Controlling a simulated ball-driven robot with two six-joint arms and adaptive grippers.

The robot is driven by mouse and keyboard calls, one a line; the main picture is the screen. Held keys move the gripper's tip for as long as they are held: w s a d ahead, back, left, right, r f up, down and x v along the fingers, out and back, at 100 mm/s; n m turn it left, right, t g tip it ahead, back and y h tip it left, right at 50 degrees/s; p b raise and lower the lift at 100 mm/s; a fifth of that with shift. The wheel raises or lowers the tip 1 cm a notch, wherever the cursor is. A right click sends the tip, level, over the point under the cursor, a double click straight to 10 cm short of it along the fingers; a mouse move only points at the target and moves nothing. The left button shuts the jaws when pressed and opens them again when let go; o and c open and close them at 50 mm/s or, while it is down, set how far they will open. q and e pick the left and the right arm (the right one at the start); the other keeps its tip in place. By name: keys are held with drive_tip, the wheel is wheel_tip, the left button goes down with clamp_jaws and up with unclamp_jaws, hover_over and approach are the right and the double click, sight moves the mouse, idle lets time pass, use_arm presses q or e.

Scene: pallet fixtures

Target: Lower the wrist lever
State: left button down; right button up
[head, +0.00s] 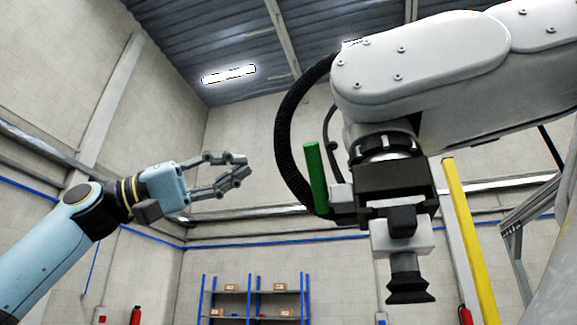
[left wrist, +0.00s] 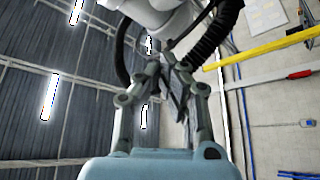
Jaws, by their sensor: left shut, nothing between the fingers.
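The wrist lever (head: 316,175) is a green bar standing nearly upright beside the wrist of a large white robot arm (head: 425,70). Its lower end meets a bracket on the dark wrist block (head: 395,180). My left gripper (head: 244,165) is shut and empty, its fingertips pointing right, to the left of the lever, with a gap in the picture between them. In the left wrist view the fingertips of my left gripper (left wrist: 168,62) come together below the white arm. I cannot make out the green lever there. My right gripper is not in view.
A black ribbed hose (head: 290,120) curves down behind the lever. A dark suction cup (head: 410,288) hangs below the wrist block. A yellow post (head: 466,240) stands at right. Blue shelving (head: 203,300) with boxes is far back. Between gripper and lever the space looks clear.

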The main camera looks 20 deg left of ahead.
use_arm(q)
wheel_tip(320, 180, up, 4)
drive_tip(key=r+p, duration=0.1)
drive_tip(key=p, duration=0.5)
hover_over(318, 178)
drive_tip(key=w+a, duration=0.3)
drive_tip(key=a, duration=0.1)
drive_tip(key=f, duration=0.1)
drive_tip(key=s+f+p, duration=0.1)
drive_tip(key=s+f, duration=0.1)
drive_tip(key=f, duration=0.1)
drive_tip(key=shift+s+d, duration=0.25)
drive_tip(key=shift+d, duration=0.05)
